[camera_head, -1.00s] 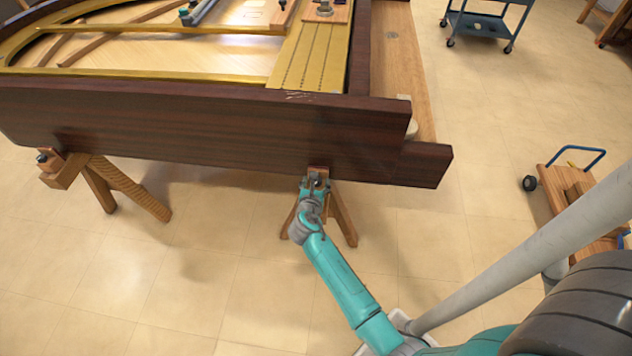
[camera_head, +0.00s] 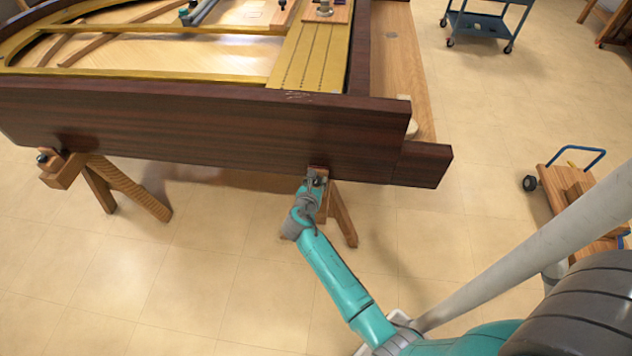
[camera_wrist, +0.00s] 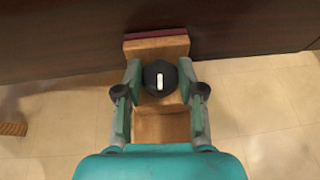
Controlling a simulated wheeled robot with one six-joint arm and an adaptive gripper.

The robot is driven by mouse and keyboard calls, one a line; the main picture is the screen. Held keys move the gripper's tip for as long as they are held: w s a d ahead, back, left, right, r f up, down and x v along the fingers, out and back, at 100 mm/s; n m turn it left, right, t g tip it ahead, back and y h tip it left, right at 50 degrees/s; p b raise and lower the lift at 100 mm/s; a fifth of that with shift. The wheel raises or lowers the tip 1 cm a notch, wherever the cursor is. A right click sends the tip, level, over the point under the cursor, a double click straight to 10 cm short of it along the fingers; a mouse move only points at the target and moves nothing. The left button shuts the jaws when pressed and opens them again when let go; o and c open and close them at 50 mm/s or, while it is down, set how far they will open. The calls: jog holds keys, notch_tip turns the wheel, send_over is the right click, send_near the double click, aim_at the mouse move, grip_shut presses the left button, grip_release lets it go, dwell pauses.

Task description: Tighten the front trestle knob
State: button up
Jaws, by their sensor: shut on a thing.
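The front trestle knob (camera_wrist: 160,76) is black and rounded with a white line on its face. In the wrist view the line stands upright. My gripper (camera_wrist: 161,84) has one finger on each side of the knob and is shut on it. In the head view my gripper (camera_head: 315,181) is at the trestle under the piano's edge, and the knob is mostly hidden there. The wooden front trestle (camera_head: 342,222) stands on the floor below the dark piano case (camera_head: 210,135).
Another trestle (camera_head: 120,188) with its own dark knob (camera_head: 42,158) stands at the left. A wooden cart with a blue handle (camera_head: 590,158) is at the right, and a dark trolley (camera_head: 485,22) is at the back. The floor (camera_head: 230,290) in front is mostly clear.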

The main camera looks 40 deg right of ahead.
jog(key=shift+m+g+h, duration=0.6)
jog(key=shift+m+g, duration=0.5)
jog(key=o, duration=1.1)
jog(key=shift+w, duration=0.1)
jog(key=shift+a, duration=0.1)
jog(key=v, duration=1.2)
jog(key=shift+f, duration=0.1)
